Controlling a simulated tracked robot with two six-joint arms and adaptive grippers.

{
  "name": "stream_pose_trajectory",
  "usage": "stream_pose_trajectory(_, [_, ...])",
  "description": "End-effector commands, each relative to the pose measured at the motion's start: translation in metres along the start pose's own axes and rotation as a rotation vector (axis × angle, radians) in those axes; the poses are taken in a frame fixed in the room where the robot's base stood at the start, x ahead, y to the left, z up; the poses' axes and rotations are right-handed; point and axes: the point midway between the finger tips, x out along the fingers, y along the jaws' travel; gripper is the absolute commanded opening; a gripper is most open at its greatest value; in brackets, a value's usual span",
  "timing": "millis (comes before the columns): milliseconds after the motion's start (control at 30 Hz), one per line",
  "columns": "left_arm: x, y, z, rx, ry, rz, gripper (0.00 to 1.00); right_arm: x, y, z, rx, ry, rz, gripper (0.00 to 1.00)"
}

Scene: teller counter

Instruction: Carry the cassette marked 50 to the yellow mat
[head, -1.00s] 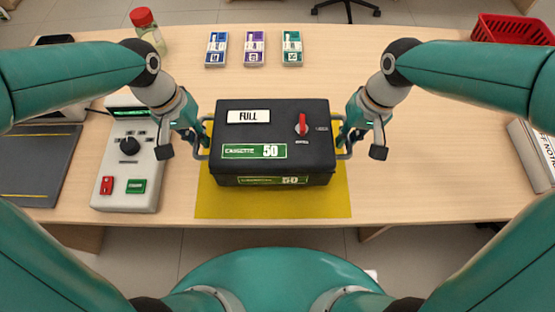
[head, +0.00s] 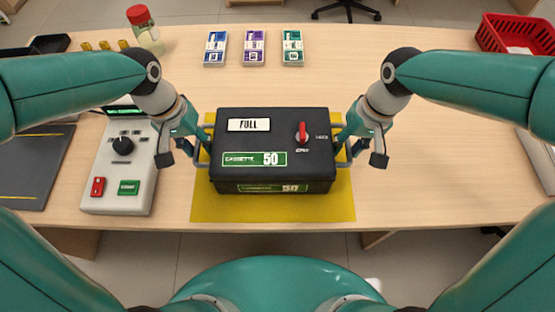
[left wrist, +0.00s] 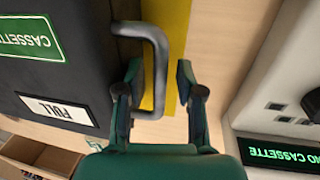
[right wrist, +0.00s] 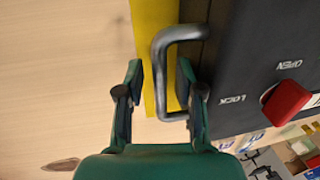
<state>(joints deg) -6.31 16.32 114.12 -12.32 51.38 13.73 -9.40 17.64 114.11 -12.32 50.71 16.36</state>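The black cassette marked 50 (head: 236,143) has a FULL label, a red knob and a grey handle on each side. It is upright over the yellow mat (head: 275,209), within its left and right edges. The pictures do not settle whether it touches the mat. My left gripper (left wrist: 160,82) is at the left handle (left wrist: 158,45), with the bar between its parted fingers and gaps showing. My right gripper (right wrist: 160,82) is likewise open around the right handle (right wrist: 158,60). In the head view, the left gripper (head: 203,150) and right gripper (head: 341,148) flank the cassette.
A grey control box (head: 123,175) stands left of the mat, beside a dark pad (head: 35,170). Banknote bundles (head: 253,47) lie behind. A red-capped jar (head: 145,30) is back left, a red basket (head: 515,33) back right. The table right of the mat is mostly clear.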

Motion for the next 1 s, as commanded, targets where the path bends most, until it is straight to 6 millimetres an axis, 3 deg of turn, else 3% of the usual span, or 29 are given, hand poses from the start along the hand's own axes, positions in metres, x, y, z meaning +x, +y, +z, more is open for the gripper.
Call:
stream_pose_trajectory(267, [-0.014, 0.001, -0.001, -0.001, 0.004, 0.001, 0.37, 0.000, -0.001, 0.000, 0.000, 0.000, -0.001, 0.37])
stream_pose_trajectory(700, [-0.095, 0.000, -0.001, 0.000, 0.005, 0.001, 0.37, 0.000, -0.001, 0.000, 0.000, 0.000, -0.001, 0.37])
stream_pose_trajectory(1000, [-0.119, 0.000, -0.001, 0.000, 0.000, 0.001, 0.37, -0.006, -0.001, -0.001, 0.000, 0.003, -0.002, 0.37])
